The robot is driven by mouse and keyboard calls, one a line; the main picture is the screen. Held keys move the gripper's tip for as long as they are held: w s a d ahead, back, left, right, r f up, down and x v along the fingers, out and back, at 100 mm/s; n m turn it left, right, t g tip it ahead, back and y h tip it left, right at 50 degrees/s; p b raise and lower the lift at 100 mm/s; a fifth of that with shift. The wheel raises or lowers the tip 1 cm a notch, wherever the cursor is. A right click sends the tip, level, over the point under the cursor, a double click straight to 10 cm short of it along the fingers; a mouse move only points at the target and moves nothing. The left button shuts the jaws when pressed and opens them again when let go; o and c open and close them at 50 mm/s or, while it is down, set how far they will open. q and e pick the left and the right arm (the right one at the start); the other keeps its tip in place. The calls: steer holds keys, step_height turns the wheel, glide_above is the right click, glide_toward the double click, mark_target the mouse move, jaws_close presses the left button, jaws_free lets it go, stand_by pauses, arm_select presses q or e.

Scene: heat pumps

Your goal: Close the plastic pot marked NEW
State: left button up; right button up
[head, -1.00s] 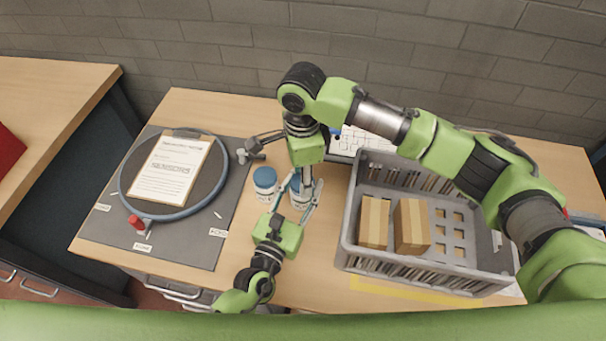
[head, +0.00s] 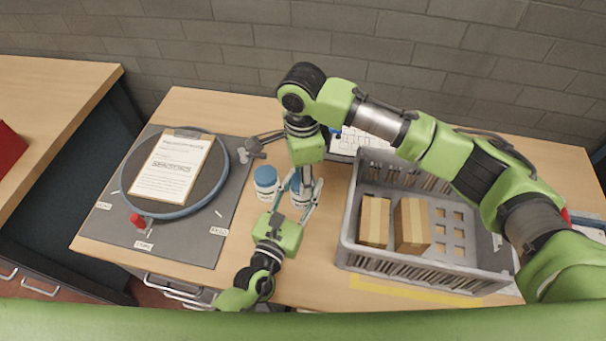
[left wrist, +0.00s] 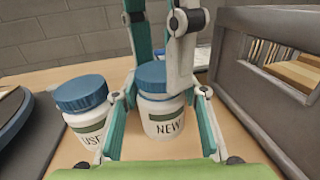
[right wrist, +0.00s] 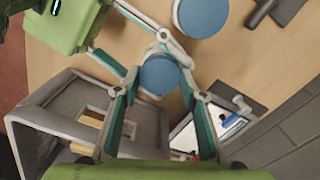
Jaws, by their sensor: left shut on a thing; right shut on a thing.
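The pot marked NEW (left wrist: 164,118) is a white pot standing upright on the table, with a blue lid (left wrist: 157,76) on its top. Whether the lid is fully tight I cannot tell. My left gripper (head: 299,193) is shut around the white body, one finger on each side. My right gripper (head: 304,182) points down from above and is shut on the blue lid, which also shows between its fingers in the right wrist view (right wrist: 160,74). In the head view the grippers hide much of this pot.
A second white pot (left wrist: 88,122) with a blue lid, its label starting "USE", stands close at left. A grey crate (head: 345,235) with cardboard boxes is close at right. A dark mat (head: 195,247) with a round stand and clipboard lies at left. A brick wall is behind.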

steer(key=shift+f, duration=0.1)
steer(key=shift+r, duration=0.45)
stand_by(0.9)
